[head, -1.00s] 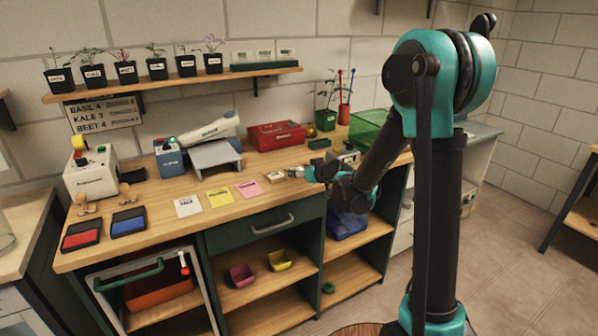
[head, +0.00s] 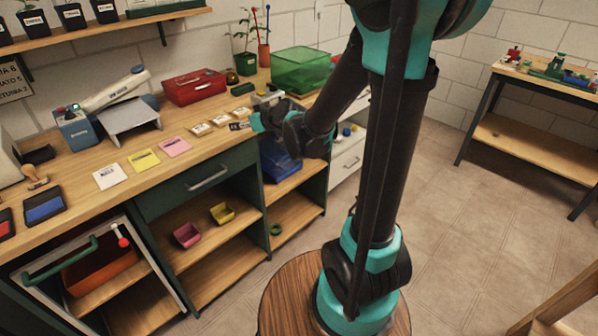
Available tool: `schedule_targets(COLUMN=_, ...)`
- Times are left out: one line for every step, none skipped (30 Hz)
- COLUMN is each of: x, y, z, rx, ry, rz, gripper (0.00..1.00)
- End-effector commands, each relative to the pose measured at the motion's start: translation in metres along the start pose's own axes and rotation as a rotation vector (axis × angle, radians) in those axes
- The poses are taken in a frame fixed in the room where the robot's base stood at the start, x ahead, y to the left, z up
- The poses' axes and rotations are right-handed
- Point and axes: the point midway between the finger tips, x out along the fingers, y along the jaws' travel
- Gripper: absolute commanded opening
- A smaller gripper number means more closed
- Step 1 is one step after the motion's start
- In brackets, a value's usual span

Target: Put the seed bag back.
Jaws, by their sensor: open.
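Small tan-and-white packets lie flat in a row on the wooden bench: a left packet (head: 200,129), a middle packet (head: 220,121) and a right packet (head: 241,112). They look like seed bags, but their print is too small to read. My gripper (head: 256,122) is at the bench's front edge, just right of the packets. It is open, and I see no bag held in it. The arm link and gripper body hide part of the bench behind them. A small dark item (head: 239,126) lies by the fingertips.
White (head: 110,176), yellow (head: 143,161) and pink (head: 174,147) cards lie left of the packets. A red box (head: 195,87), a green translucent bin (head: 302,70) and potted plants stand behind. Open shelves (head: 215,240) are below.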

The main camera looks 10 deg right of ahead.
Motion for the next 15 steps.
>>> schedule_targets(x=-0.014, y=0.001, z=0.014, rx=0.015, ry=-0.04, rz=0.006, gripper=0.61)
schedule_targets(x=-0.023, y=0.003, z=0.024, rx=0.028, ry=-0.072, rz=0.011, gripper=0.61)
schedule_targets(x=-0.037, y=0.004, z=0.041, rx=0.051, ry=-0.123, rz=0.02, gripper=0.61)
schedule_targets(x=-0.049, y=0.005, z=0.056, rx=0.07, ry=-0.167, rz=0.03, gripper=0.61)
schedule_targets(x=-0.062, y=0.007, z=0.072, rx=0.093, ry=-0.213, rz=0.045, gripper=0.61)
schedule_targets(x=-0.081, y=0.009, z=0.093, rx=0.126, ry=-0.277, rz=0.069, gripper=0.61)
schedule_targets(x=-0.095, y=0.011, z=0.11, rx=0.151, ry=-0.326, rz=0.091, gripper=0.61)
schedule_targets(x=-0.109, y=0.012, z=0.127, rx=0.178, ry=-0.372, rz=0.114, gripper=0.61)
schedule_targets(x=-0.128, y=0.015, z=0.148, rx=0.213, ry=-0.433, rz=0.15, gripper=0.61)
schedule_targets(x=-0.142, y=0.016, z=0.164, rx=0.24, ry=-0.475, rz=0.177, gripper=0.61)
schedule_targets(x=-0.156, y=0.018, z=0.178, rx=0.266, ry=-0.515, rz=0.206, gripper=0.61)
schedule_targets(x=-0.172, y=0.02, z=0.196, rx=0.299, ry=-0.563, rz=0.245, gripper=0.61)
schedule_targets(x=-0.184, y=0.02, z=0.208, rx=0.322, ry=-0.596, rz=0.273, gripper=0.61)
schedule_targets(x=-0.195, y=0.021, z=0.219, rx=0.344, ry=-0.625, rz=0.3, gripper=0.61)
schedule_targets(x=-0.207, y=0.022, z=0.231, rx=0.368, ry=-0.657, rz=0.332, gripper=0.61)
